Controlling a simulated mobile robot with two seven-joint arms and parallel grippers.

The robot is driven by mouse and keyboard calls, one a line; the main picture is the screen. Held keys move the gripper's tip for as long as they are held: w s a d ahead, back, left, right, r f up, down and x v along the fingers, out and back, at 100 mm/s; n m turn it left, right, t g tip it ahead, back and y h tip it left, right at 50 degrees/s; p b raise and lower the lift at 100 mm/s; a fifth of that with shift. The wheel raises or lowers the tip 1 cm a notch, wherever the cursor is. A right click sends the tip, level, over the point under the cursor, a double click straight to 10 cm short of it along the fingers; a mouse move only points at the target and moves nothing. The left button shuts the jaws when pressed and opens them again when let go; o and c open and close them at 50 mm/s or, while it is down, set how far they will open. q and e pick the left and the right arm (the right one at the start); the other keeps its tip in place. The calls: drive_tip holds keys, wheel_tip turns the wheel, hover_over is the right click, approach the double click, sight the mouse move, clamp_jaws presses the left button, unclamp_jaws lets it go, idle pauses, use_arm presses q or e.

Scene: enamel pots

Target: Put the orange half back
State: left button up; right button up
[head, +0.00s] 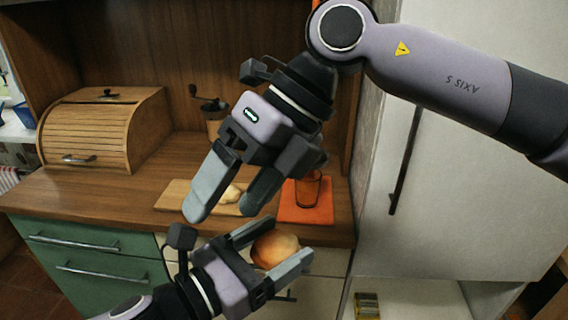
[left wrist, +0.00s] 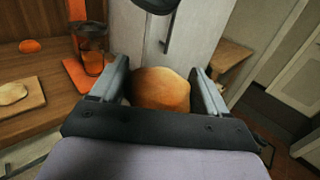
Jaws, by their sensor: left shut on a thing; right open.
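My left gripper (head: 288,243) is low in front of the counter, shut on a round golden-brown thing that looks like a bread roll (head: 274,251). In the left wrist view the roll (left wrist: 160,90) sits between the two fingers. A small orange dome (left wrist: 30,46), which looks like the orange half, lies on the counter at the upper left of that view. I cannot make it out in the head view, where my right arm covers part of the counter. My right gripper (head: 226,206) is open and empty, in front of the cutting board and above my left gripper.
A cutting board (head: 172,196) holds a pale food piece (head: 231,194). A glass (head: 307,188) stands on an orange mat (head: 293,213). A wooden bread box (head: 85,128) and a grinder (head: 213,112) stand behind. The left front of the counter (head: 75,197) is clear.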

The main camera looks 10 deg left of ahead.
sight(276, 235)
drive_tip(key=w+d+r+t+h, duration=0.2)
drive_tip(key=w+d+t+h, duration=0.1)
drive_tip(key=d+t+h, duration=0.15)
drive_tip(key=shift+n+h, duration=0.35)
drive_tip(key=shift+n, duration=0.05)
drive_tip(key=f, duration=1.1)
drive_tip(key=shift+w+a+f, duration=0.3)
drive_tip(key=shift+a+f, duration=0.05)
drive_tip(key=shift+a, duration=0.05)
drive_tip(key=c, duration=0.7)
use_arm(q)
drive_tip(key=o, duration=1.1)
drive_tip(key=shift+o, duration=0.2)
drive_tip(key=shift+f, duration=0.1)
